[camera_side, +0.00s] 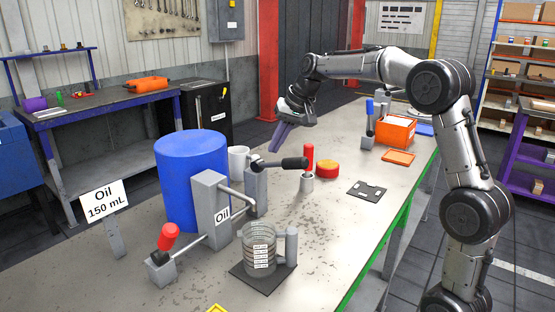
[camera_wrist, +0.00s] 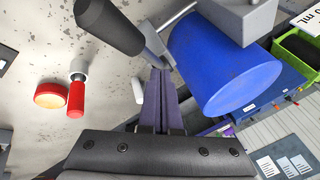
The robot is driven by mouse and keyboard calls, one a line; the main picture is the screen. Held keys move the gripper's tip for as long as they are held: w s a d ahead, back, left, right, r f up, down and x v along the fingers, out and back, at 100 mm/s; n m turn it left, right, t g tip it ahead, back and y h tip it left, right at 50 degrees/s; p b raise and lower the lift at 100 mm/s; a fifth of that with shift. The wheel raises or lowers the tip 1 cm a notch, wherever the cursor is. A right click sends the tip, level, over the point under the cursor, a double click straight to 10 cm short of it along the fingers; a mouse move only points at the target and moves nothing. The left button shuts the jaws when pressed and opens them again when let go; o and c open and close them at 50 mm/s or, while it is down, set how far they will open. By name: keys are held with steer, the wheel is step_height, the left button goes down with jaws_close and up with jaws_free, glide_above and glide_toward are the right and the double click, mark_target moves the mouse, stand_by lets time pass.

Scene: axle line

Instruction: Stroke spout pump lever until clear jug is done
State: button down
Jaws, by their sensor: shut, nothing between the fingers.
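The clear jug (camera_side: 259,249), with marked labels and a grey handle, stands on a dark pad; its fill level is hard to tell. A lever with a black grip (camera_side: 294,163) sits on a grey block (camera_side: 256,192) behind the post; the grip also shows in the wrist view (camera_wrist: 110,25). A red-gripped lever (camera_side: 168,237) stands at the front left. My gripper (camera_side: 276,148), with purple fingers, is shut and empty, above and beyond the black-gripped lever, apparently apart from it.
A blue drum (camera_side: 190,170) stands behind the post. A sign (camera_side: 104,204) reads "Oil 150 mL". An orange bin (camera_side: 395,132) is farther back. The right front bench is clear.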

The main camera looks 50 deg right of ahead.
mark_target(272, 163)
steer(key=shift+w+r, duration=0.25)
steer(key=shift+r, duration=0.55)
steer(key=shift+w+r, duration=0.3)
steer(key=shift+r, duration=0.45)
steer(key=shift+w+r, duration=0.25)
steer(key=shift+r, duration=0.55)
